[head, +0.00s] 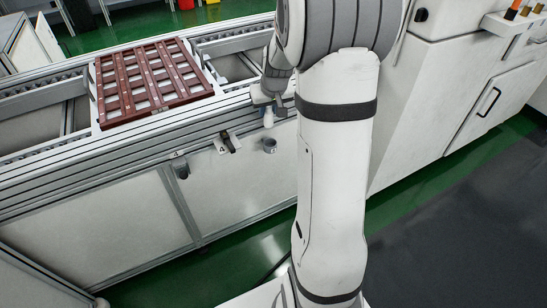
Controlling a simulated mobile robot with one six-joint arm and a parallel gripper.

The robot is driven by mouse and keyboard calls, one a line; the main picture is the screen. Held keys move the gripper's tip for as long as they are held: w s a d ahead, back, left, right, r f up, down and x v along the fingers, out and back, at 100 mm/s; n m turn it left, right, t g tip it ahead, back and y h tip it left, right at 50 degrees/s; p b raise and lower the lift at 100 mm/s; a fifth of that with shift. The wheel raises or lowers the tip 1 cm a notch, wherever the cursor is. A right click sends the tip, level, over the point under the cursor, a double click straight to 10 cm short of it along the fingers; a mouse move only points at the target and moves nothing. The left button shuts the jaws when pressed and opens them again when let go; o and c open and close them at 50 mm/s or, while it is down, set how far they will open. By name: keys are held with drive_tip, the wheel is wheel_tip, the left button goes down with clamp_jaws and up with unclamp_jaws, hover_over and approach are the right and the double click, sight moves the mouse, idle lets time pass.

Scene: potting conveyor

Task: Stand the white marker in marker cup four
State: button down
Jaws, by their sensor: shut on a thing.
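My gripper (269,104) is at the conveyor's front side, partly hidden behind my arm. It is shut on the white marker (268,118), which points down below the fingers, roughly upright. A grey cup (270,145) is on the front panel just below the marker, with a visible gap between them. Another dark grey cup (181,170) is farther left on the panel.
A dark red slatted tray (112,117) lies on the conveyor (30,99) at the upper left. A white cabinet (430,95) with a black handle stands at right. Green and dark grey floor is open at the lower right.

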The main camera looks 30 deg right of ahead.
drive_tip(key=f+b, duration=0.2)
drive_tip(key=f, duration=0.8)
drive_tip(key=shift+d+b, duration=0.2)
drive_tip(key=shift+b, duration=0.2)
drive_tip(key=shift+f, duration=0.25)
drive_tip(key=c, duration=1.1)
unclamp_jaws()
drive_tip(key=shift+r, duration=0.15)
drive_tip(key=shift+c, duration=0.2)
